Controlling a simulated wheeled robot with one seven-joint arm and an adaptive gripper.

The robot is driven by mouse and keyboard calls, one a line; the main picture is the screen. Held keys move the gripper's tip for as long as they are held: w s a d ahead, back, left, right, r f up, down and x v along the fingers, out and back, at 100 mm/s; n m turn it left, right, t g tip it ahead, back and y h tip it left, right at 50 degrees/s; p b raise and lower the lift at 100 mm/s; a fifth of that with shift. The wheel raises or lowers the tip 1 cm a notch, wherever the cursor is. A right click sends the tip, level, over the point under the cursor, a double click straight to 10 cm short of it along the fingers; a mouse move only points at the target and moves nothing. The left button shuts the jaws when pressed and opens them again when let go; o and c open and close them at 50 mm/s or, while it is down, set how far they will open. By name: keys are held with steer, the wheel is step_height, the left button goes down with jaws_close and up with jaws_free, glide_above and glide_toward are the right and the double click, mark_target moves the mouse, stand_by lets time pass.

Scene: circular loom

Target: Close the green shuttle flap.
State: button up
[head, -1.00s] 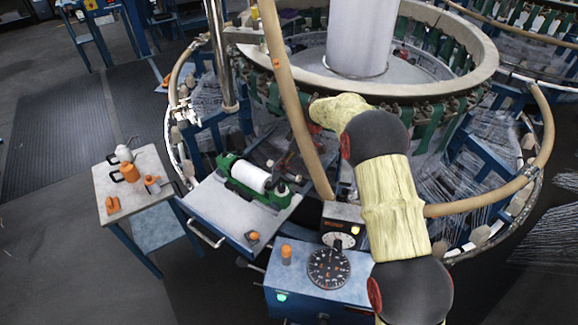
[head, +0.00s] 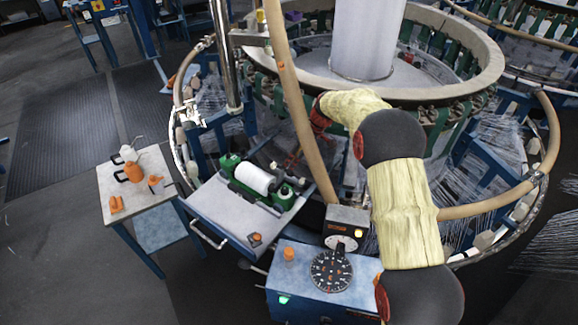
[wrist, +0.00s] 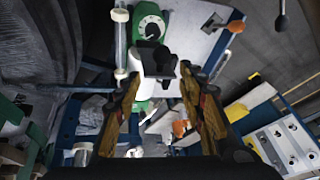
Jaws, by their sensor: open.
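The green shuttle (head: 278,198) lies on a pale tray beside the loom, with a white spool (head: 255,177) in its middle. In the wrist view, a green body with a round white face (wrist: 150,27) shows beyond my fingertips. I cannot make out the flap or its angle clearly. My gripper (head: 296,158) is just beyond and to the right of the shuttle in the head view, partly hidden behind the slanted tan pole. In the wrist view my gripper (wrist: 160,76) is open, its two brown fingers apart, with dark parts between the tips. I cannot tell whether they touch the shuttle.
The tan slanted pole (head: 290,85) stands close to my gripper. The tray (head: 235,222) carries a small orange-topped knob. A blue control box (head: 300,280) with a dial stands in front. A side table (head: 108,190) holds bottles. The loom ring (head: 480,88) is behind.

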steer(key=v, duration=0.8)
